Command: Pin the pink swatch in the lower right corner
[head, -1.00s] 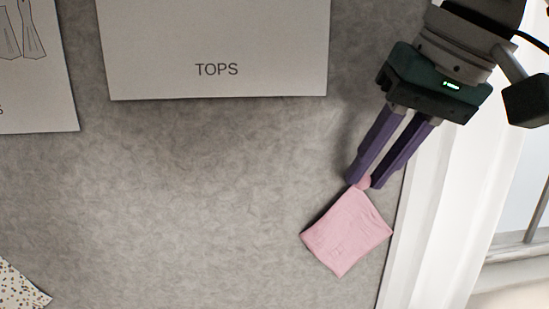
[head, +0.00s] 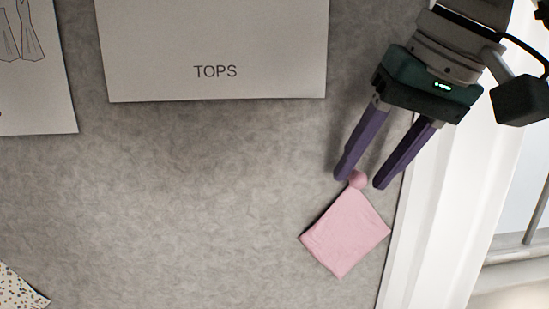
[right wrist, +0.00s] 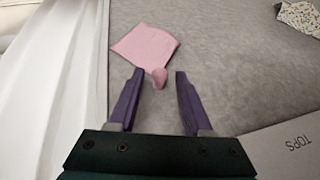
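The pink swatch (head: 345,235) hangs on the grey board (head: 200,200) at its lower right, turned like a diamond. A round pink pin head (head: 357,180) sits at its top corner. My right gripper (head: 359,182) is open, with its two purple fingers apart on either side of the pin head. In the right wrist view the swatch (right wrist: 144,45) lies beyond the fingertips and the pin head (right wrist: 158,77) sits between them, with gaps visible on both sides. My left gripper is not in view.
A white sheet marked TOPS (head: 215,45) is on the board above. Another sheet with drawn garments (head: 35,80) is at the left, and a speckled swatch (head: 18,288) at the lower left. A white window frame (head: 435,220) borders the board on the right.

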